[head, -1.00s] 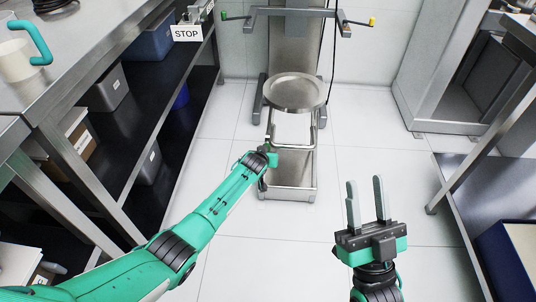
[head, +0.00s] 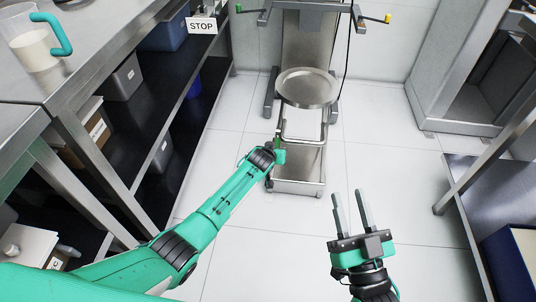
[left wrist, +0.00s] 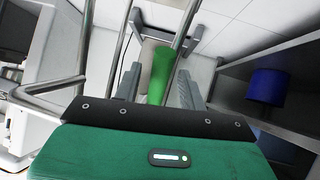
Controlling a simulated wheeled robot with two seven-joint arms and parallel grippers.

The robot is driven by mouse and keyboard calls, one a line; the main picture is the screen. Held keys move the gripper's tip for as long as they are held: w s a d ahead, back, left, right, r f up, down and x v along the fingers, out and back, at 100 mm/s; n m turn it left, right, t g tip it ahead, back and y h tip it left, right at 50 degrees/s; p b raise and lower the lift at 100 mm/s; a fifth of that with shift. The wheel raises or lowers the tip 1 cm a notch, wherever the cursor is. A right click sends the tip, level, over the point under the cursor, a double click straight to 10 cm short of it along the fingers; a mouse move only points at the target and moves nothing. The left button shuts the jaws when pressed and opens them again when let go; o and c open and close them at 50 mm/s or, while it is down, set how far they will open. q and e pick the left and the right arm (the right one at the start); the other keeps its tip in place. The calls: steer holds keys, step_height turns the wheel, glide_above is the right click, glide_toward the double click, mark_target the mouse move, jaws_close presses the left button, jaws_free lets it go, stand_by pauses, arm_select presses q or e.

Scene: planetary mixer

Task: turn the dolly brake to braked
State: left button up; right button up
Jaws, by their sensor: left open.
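The dolly (head: 298,188) is a low steel cart with an upright bar handle, standing on the floor below a round metal dish. My left gripper (head: 277,155) is at the left side of the dolly's handle; its fingers are mostly hidden in the head view. In the left wrist view, a green lever (left wrist: 160,75), apparently the dolly brake, stands between the two open fingers of my left gripper (left wrist: 158,92). I cannot tell whether they touch it. My right gripper (head: 351,195) is open and empty above the floor, right of the dolly.
A steel bench (head: 90,70) with dark shelves, bins and a STOP sign (head: 201,26) runs along the left. The round dish (head: 307,87) and mixer column stand behind the dolly. A blue container (left wrist: 268,84) shows in the left wrist view. White floor (head: 390,150) is clear at right.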

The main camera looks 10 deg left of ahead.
arm_select(q)
steer(key=p+v, duration=0.4)
steer(key=v, duration=0.7)
arm_select(e)
steer(key=s+f+g, duration=0.2)
steer(key=f+g, duration=0.3)
steer(key=f, duration=0.1)
steer(key=s+a+f+g+h, duration=0.1)
steer(key=s+f+g, duration=0.1)
steer(key=f+g, duration=0.3)
steer(key=shift+s+f+n+h, duration=0.3)
steer(key=shift+f, duration=0.75)
arm_select(q)
steer(key=shift+f, duration=0.1)
